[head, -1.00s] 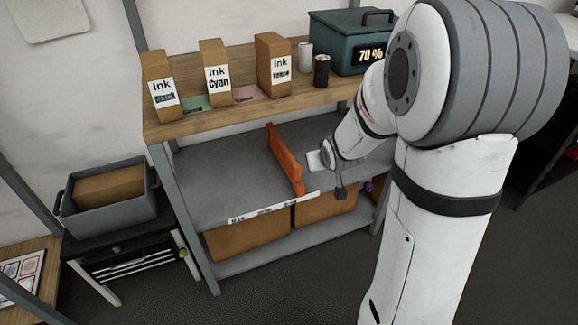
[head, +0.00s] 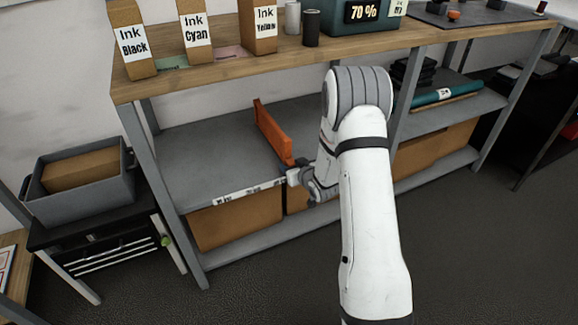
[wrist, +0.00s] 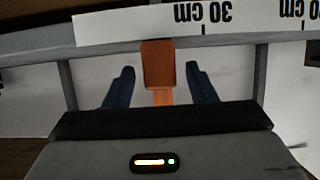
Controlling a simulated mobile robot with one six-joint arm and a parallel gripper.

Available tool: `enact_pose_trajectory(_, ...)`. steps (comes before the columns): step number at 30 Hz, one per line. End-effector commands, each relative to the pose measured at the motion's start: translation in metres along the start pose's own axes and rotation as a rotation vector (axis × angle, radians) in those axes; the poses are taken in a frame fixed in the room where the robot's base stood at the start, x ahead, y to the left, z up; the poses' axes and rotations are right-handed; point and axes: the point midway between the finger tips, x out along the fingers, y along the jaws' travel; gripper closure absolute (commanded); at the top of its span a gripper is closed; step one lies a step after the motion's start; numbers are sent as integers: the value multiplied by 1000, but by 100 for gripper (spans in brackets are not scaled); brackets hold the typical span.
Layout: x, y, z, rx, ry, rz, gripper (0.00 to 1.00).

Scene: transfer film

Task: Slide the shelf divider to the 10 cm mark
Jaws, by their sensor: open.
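The orange shelf divider (head: 272,133) stands upright on the grey middle shelf (head: 200,150), running front to back. Its front end (wrist: 158,65) shows in the wrist view. My gripper (head: 291,176) is at that front end, at the shelf's front edge. In the wrist view my gripper (wrist: 160,86) is open, one dark finger on each side of the divider, with gaps on both sides. The white scale strip (head: 250,190) runs along the shelf front. In the wrist view the strip (wrist: 120,24) is upside down, with a 30 cm mark just right of the divider.
The shelf surface left of the divider is clear. Ink boxes (head: 130,40) stand on the wooden top above. Cardboard boxes (head: 235,218) sit below. A shelf post (head: 397,105) rises to the right. A grey bin (head: 80,180) stands on a drawer unit at left.

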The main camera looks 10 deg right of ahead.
Motion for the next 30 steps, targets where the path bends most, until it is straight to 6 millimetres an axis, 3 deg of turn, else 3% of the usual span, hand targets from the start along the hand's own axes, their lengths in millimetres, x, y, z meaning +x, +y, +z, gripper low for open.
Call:
enact_pose_trajectory(6,28,-1,1,-2,1,-1,49)
enact_pose_trajectory(17,34,-1,0,0,-1,0,49)
enact_pose_trajectory(30,34,-1,0,0,-1,0,85)
